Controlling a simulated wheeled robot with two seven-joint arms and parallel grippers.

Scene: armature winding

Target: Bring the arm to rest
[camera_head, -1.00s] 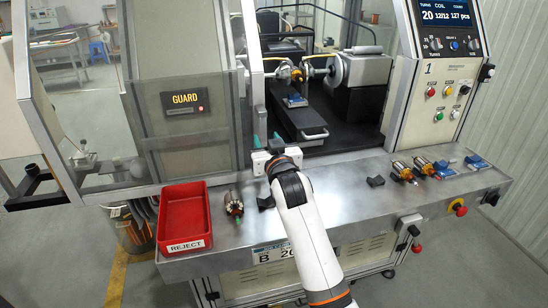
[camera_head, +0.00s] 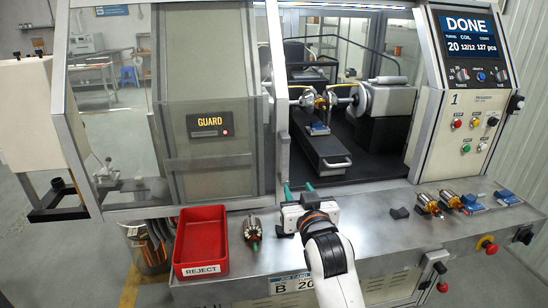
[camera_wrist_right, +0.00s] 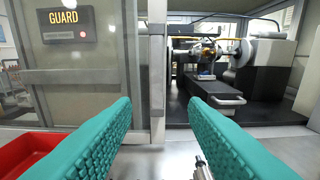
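My right gripper (camera_head: 298,190) is over the front of the metal bench, with its arm coming in from the bottom. In the right wrist view, its two teal fingers (camera_wrist_right: 160,125) are wide apart with nothing held between them. They point toward the edge of the guard and the winding machine's opening. My left gripper is in neither view.
A red reject bin (camera_head: 201,240) and an armature (camera_head: 252,229) are left of my right arm. Two armatures (camera_head: 429,205) (camera_head: 448,199) and blue blocks (camera_head: 507,197) lie at the right. The guard panel (camera_head: 210,122) covers the machine's left side. Another armature (camera_head: 319,102) sits inside the machine. The screen (camera_head: 467,35) reads DONE.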

